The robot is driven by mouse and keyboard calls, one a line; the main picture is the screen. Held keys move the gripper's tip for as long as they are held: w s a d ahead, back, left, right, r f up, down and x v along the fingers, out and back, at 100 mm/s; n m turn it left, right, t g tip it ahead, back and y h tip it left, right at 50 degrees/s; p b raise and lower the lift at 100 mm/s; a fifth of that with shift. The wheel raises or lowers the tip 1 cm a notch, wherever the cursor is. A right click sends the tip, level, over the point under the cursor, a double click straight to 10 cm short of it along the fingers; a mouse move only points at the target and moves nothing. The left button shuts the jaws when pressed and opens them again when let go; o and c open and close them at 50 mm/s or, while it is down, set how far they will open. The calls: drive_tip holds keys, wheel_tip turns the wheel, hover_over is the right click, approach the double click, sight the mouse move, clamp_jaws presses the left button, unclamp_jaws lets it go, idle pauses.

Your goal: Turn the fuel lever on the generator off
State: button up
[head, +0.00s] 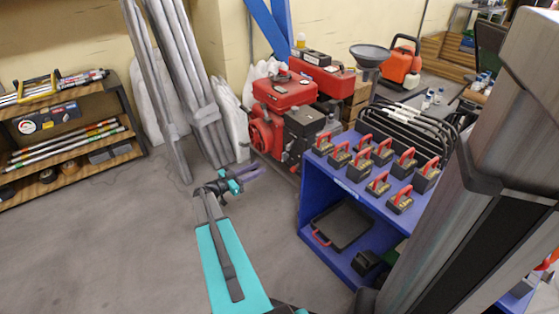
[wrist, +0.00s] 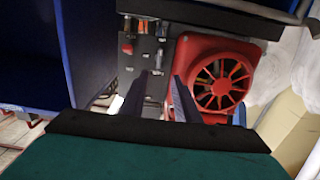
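The generator (head: 283,92) is a red-tanked machine on the floor, with a round red fan cover (head: 265,137) at its near left and a dark engine block beside it. In the wrist view the red fan cover (wrist: 221,74) is at the right, beside a dark panel (wrist: 148,62) with several small fittings. One fitting is red (wrist: 127,46); I cannot tell whether it is the fuel lever. My gripper (head: 251,172) is in front of the generator, apart from it. In the wrist view my gripper (wrist: 167,78) has its two fingers apart with nothing between them.
A blue shelf unit (head: 324,203) with several black red-handled blocks stands right of the generator. Grey wrapped lengths (head: 195,85) lean on the wall to its left. A wooden shelf (head: 75,160) is at far left. The floor (head: 130,235) between is clear.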

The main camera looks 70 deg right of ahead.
sight(285, 157)
drive_tip(key=b+x, duration=0.3)
drive_tip(key=x, duration=1)
